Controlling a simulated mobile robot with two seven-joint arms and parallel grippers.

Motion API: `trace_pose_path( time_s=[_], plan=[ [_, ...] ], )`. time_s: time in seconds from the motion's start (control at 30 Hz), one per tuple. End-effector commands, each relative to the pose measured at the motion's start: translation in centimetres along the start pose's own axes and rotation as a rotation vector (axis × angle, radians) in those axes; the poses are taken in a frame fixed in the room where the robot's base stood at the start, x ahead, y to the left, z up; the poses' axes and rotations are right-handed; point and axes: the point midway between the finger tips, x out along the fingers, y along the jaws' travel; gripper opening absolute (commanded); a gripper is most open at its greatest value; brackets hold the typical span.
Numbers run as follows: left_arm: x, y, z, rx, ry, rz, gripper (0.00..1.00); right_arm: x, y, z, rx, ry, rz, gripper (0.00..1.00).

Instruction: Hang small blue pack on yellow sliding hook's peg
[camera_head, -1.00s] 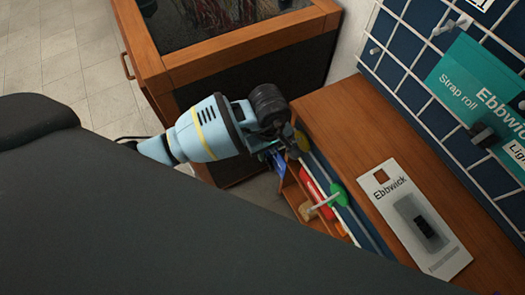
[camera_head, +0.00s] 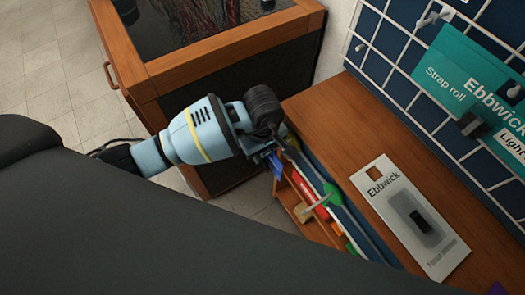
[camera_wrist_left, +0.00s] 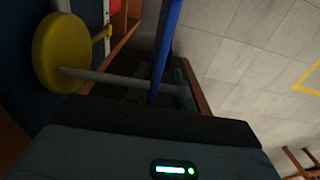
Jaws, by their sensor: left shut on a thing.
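The small blue pack (camera_head: 275,165) is held at the tip of my left gripper (camera_head: 272,152), which is shut on it. In the left wrist view the pack (camera_wrist_left: 166,45) shows edge-on as a narrow blue strip. The yellow sliding hook (camera_wrist_left: 58,52) is a round yellow disc at the left of that view, with a long grey peg (camera_wrist_left: 100,76) pointing right. The pack crosses the peg near its far end, and the peg's tip shows beyond it. I cannot tell whether the peg passes through the pack or behind it. My right gripper is not in view.
A green round hook (camera_head: 333,194) with a pale peg sits further along the rail, with red goods (camera_head: 305,187) beside it. The wooden shelf top (camera_head: 340,125) carries a white Ebbwick package (camera_head: 412,218). A wooden case (camera_head: 200,75) stands behind my left arm.

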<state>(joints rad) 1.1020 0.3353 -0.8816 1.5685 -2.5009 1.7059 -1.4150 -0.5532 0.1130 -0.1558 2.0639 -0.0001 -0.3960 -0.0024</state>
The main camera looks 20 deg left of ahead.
Motion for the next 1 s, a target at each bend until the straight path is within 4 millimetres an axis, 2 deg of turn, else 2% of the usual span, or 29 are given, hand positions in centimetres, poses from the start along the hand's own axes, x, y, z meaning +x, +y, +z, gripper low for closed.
trace_pose_path(
  time_s=[0.07,0.1,0.3,0.57,0.67,1.0],
  plan=[
    [0.0,0.0,0.0,0.0,0.0,0.0,0.0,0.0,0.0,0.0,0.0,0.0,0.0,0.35],
    [0.0,0.0,0.0,0.0,0.0,0.0,0.25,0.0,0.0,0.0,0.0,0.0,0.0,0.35],
    [0.0,0.0,0.0,0.0,0.0,0.0,0.49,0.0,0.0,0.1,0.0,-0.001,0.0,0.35],
    [-0.1,0.0,0.0,0.0,0.0,0.0,0.49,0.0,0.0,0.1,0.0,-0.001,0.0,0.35],
    [-0.7,0.0,-0.1,0.0,0.001,0.001,0.49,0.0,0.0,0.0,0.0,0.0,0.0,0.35],
    [-5.8,0.0,-0.1,0.0,0.003,0.003,0.49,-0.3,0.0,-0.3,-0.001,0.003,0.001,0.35]
  ],
)
